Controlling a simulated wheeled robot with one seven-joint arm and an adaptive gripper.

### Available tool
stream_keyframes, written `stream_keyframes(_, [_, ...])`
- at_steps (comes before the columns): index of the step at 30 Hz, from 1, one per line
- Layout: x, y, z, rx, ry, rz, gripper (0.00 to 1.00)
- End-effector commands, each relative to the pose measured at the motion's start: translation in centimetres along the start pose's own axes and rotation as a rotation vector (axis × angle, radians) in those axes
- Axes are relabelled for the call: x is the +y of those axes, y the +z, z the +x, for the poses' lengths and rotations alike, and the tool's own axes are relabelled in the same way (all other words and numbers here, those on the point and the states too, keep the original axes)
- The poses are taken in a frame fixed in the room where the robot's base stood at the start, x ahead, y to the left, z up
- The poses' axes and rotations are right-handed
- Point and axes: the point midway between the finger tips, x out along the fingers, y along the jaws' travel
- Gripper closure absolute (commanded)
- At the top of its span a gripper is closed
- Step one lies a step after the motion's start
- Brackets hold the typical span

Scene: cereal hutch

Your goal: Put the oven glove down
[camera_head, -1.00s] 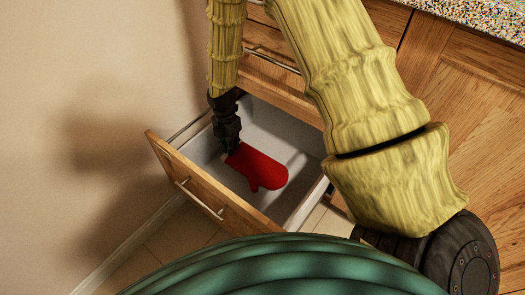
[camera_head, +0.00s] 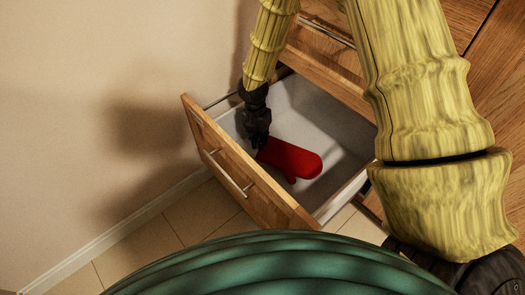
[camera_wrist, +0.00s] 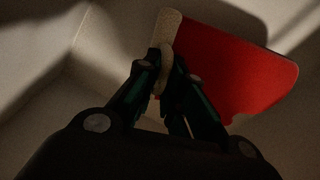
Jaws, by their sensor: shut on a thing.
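My gripper (camera_head: 261,146) reaches down into the drawer and is shut on the glove's cuff end. In the wrist view the glove (camera_wrist: 228,65) extends to the right from my gripper (camera_wrist: 164,75), with its pale cuff edge between the fingertips. The glove lies low, close to the drawer floor; I cannot tell whether it touches it.
The drawer (camera_head: 247,172) has a wooden front with a metal handle and pale inner walls. Apart from the glove, the visible drawer floor looks empty. A closed drawer front (camera_head: 322,62) is above it. A plain wall (camera_head: 90,90) stands to the left.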

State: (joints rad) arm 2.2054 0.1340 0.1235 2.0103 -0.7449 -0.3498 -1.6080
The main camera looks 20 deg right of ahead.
Motion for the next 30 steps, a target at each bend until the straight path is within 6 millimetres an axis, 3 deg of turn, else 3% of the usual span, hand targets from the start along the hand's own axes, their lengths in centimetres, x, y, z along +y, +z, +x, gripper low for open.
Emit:
stream_keyframes(14, [0.3,0.0,4.5,0.0,0.0,0.0,1.0])
stream_keyframes(25, [0.4,0.0,4.6,-0.001,0.0,0.001,1.0])
stream_keyframes(26, [0.4,0.0,4.6,-0.001,0.001,0.001,0.84])
stream_keyframes(27, [0.4,0.0,4.6,-0.001,0.001,0.001,0.77])
stream_keyframes(30, [0.4,0.0,4.6,-0.001,0.001,0.001,0.68])
